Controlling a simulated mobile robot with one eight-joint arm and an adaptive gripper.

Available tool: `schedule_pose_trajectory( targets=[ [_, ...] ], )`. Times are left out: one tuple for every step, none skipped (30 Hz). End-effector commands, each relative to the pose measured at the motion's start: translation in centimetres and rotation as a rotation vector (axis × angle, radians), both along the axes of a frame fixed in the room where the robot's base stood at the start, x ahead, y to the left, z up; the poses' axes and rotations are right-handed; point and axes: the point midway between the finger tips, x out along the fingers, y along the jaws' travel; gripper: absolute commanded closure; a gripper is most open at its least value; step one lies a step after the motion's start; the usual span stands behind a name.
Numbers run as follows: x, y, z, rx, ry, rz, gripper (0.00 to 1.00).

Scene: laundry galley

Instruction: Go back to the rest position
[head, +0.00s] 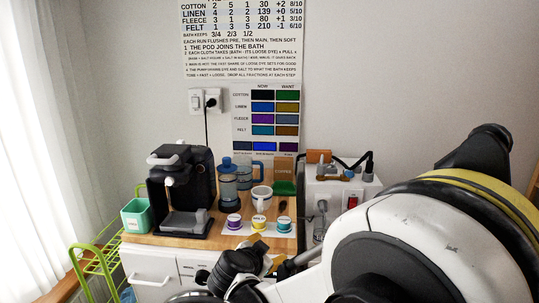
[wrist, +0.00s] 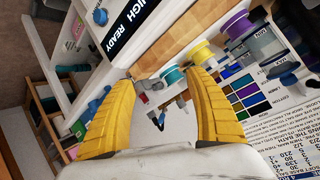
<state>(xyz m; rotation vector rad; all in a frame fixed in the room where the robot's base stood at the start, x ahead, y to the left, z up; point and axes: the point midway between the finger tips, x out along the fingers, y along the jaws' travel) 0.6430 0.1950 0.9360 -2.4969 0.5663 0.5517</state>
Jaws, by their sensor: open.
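My gripper (wrist: 165,78) shows in the wrist view with two yellow ribbed fingers spread wide apart. Nothing is held between them. A pale surface with small red, grey and dark items shows behind the gap, apart from the fingers. In the head view my white, black and yellow arm fills the lower right, in front of the counter. I cannot make out the fingers clearly there.
A wooden counter (head: 141,239) holds a black coffee machine (head: 184,190), a teal container (head: 136,215), a white mug (head: 262,199) and small coloured-lidded pots (head: 258,222). A white unit (head: 338,192) stands right. A green rack (head: 95,262) is at left. Charts (head: 264,118) hang behind.

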Motion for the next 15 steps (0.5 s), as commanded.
schedule_pose_trajectory(
  targets=[
    [-1.1,-2.8,1.4,-0.028,0.056,0.008,0.36],
    [-1.8,-4.2,2.0,-0.047,0.092,0.021,0.36],
    [-2.8,-5.9,2.8,-0.070,0.139,0.041,0.36],
    [-3.7,-7.2,3.3,-0.085,0.172,0.058,0.36],
    [-4.6,-8.4,3.8,-0.101,0.204,0.075,0.36],
    [-5.9,-9.9,4.4,-0.119,0.246,0.101,0.36],
    [-7.0,-11.0,4.7,-0.130,0.275,0.122,0.36],
    [-8.1,-12.0,5.1,-0.142,0.303,0.145,0.36],
    [-9.6,-13.3,5.5,-0.156,0.337,0.175,0.36],
    [-10.9,-14.2,5.7,-0.164,0.360,0.199,0.36],
    [-12.0,-15.0,5.9,-0.172,0.383,0.224,0.36],
    [-13.7,-16.0,6.2,-0.183,0.409,0.259,0.36],
    [-15.0,-16.7,6.3,-0.190,0.427,0.287,0.36],
    [-16.3,-17.3,6.3,-0.196,0.443,0.315,0.36],
    [-18.0,-18.0,6.4,-0.206,0.461,0.352,0.36]
  ],
)
